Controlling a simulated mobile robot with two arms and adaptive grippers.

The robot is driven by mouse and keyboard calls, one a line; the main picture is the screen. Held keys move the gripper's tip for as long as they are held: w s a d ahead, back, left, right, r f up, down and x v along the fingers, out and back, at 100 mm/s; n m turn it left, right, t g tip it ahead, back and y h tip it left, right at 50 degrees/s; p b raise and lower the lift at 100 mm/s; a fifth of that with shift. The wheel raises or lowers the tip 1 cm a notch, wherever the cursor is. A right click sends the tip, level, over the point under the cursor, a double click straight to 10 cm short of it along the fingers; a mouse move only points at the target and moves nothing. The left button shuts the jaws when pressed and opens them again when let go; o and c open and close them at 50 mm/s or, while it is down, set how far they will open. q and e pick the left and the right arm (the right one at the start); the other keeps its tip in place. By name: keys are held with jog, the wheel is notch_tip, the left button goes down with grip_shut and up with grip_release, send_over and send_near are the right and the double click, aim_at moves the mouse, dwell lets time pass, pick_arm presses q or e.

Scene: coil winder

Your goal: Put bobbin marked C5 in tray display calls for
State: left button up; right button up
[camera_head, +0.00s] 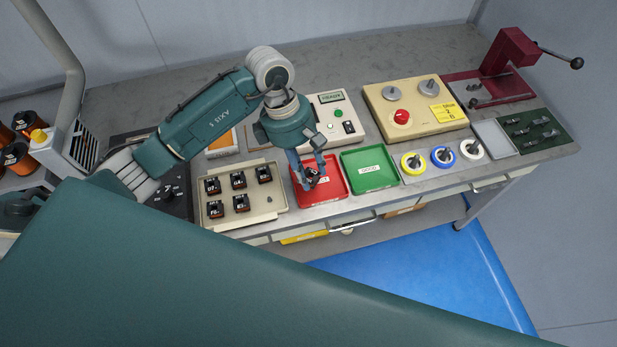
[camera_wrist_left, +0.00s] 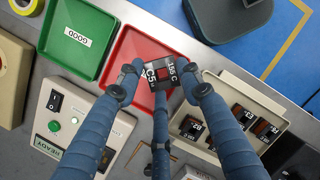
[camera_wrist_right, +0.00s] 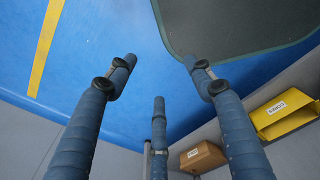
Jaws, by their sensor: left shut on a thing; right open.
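My left gripper (camera_head: 311,181) is shut on a small dark bobbin marked C5 (camera_wrist_left: 160,75). It holds the bobbin over the red tray (camera_head: 336,178); the height above the tray floor is hard to tell. The red tray's label is partly hidden by the gripper. The green tray (camera_head: 383,181), labelled GOOD, lies just right of the red one. The tester's small display (camera_head: 331,97) appears to read READY, and its lamp (camera_wrist_left: 54,125) is lit green. My right gripper (camera_wrist_right: 165,70) is open and empty, above the blue floor mat.
A beige tray (camera_head: 272,209) with several bobbins stands left of the red tray. A beige box with a red knob (camera_head: 401,117), coloured rings (camera_head: 443,156) and a red hand winder (camera_head: 508,50) are to the right. Yellow and brown bins (camera_wrist_right: 283,118) sit below the bench.

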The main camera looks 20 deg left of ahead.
pick_arm(q)
jog(key=shift+f, duration=0.9)
notch_tip(320, 180, down, 4)
jog(key=shift+f+p, duration=0.1)
jog(key=shift+p, duration=0.5)
jog(key=shift+f, duration=0.1)
jog(key=shift+f+b, duration=0.2)
jog(key=shift+b, duration=0.1)
jog(key=o, duration=0.8)
jog(key=shift+r, duration=0.1)
pick_arm(e)
jog(key=shift+s+r, duration=0.3)
jog(key=shift+r, duration=0.3)
pick_arm(q)
jog(key=shift+o, duration=0.2)
